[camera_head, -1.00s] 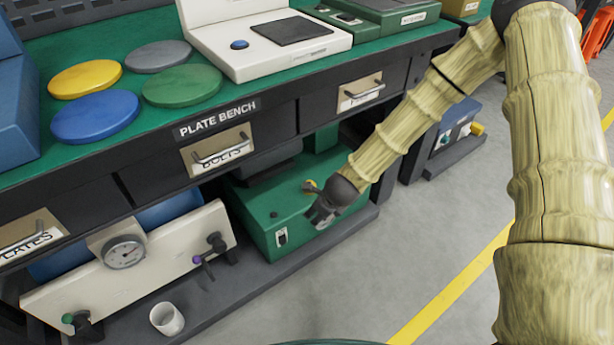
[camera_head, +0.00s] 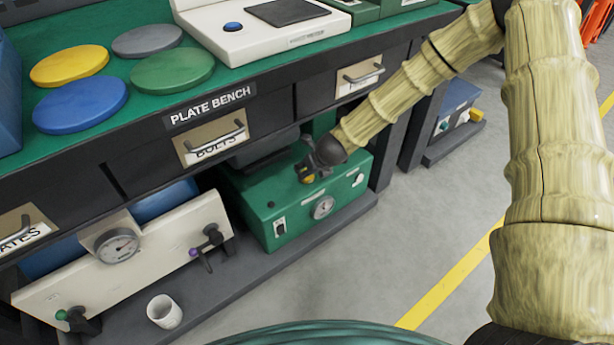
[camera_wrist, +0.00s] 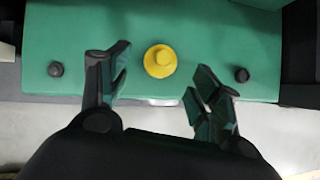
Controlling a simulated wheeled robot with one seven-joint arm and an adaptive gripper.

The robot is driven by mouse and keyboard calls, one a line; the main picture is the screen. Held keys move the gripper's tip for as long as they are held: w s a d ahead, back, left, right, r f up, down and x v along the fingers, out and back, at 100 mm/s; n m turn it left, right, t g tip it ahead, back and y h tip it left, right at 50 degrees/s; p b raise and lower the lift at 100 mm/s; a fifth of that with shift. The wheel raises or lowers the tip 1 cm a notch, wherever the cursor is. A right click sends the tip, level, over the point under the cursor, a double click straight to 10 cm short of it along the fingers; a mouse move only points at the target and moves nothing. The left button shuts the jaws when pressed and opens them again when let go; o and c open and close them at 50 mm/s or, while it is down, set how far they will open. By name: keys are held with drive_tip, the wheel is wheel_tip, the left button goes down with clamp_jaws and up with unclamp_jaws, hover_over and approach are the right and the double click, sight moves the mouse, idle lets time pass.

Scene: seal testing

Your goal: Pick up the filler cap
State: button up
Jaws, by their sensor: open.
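The yellow filler cap (camera_wrist: 160,61) sits on top of the green machine housing (camera_wrist: 60,35) in the wrist view. My gripper (camera_wrist: 158,92) is open, with its two fingers apart on the left and right. The cap lies between the lines of the fingers, slightly beyond their tips, and they do not appear to touch it. In the head view my gripper (camera_head: 308,174) is over the green machine (camera_head: 265,215) on the lower shelf. A little yellow shows by the fingers there; the cap is mostly hidden.
Two dark knobs (camera_wrist: 56,69) (camera_wrist: 241,75) flank the cap on the housing. The bench edge and bolts drawer (camera_head: 212,142) overhang the machine. A white panel with a gauge (camera_head: 116,245) and a white cup (camera_head: 164,311) are to the left.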

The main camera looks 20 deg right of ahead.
drive_tip(key=b+x, duration=0.2)
drive_tip(key=x, duration=0.2)
drive_tip(key=shift+w+d+f, duration=0.1)
drive_tip(key=shift+w+f, duration=0.15)
drive_tip(key=shift+w, duration=0.15)
drive_tip(key=shift+c, duration=0.4)
drive_tip(key=c, duration=0.8)
